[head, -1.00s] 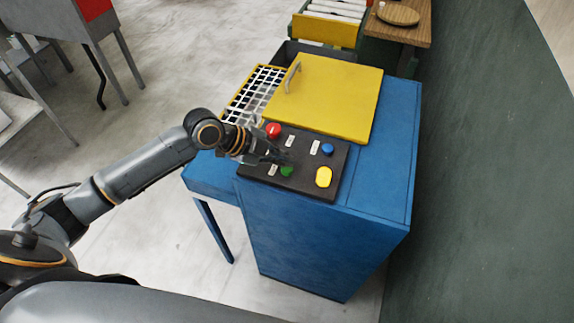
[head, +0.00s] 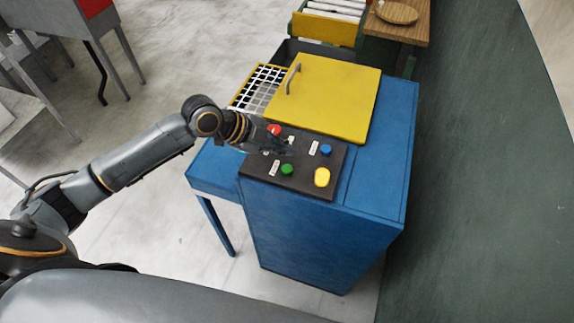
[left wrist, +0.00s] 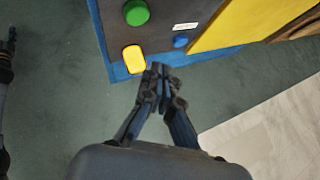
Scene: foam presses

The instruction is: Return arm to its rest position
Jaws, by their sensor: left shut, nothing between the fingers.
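My left arm reaches in from the left in the head view. Its gripper (head: 284,145) is above the black control panel (head: 308,183) of the blue press, near the red button (head: 274,130). In the left wrist view the gripper (left wrist: 160,72) is shut and empty, its fingertips together. The panel carries a green button (head: 287,169), a blue button (head: 326,150) and a yellow button (head: 322,177). The green button (left wrist: 136,13) and yellow button (left wrist: 134,59) also show in the left wrist view. My right gripper is not in view.
A wooden table (head: 400,28) stands behind. A dark green floor strip (head: 470,180) lies clear at right. Grey floor is open at left.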

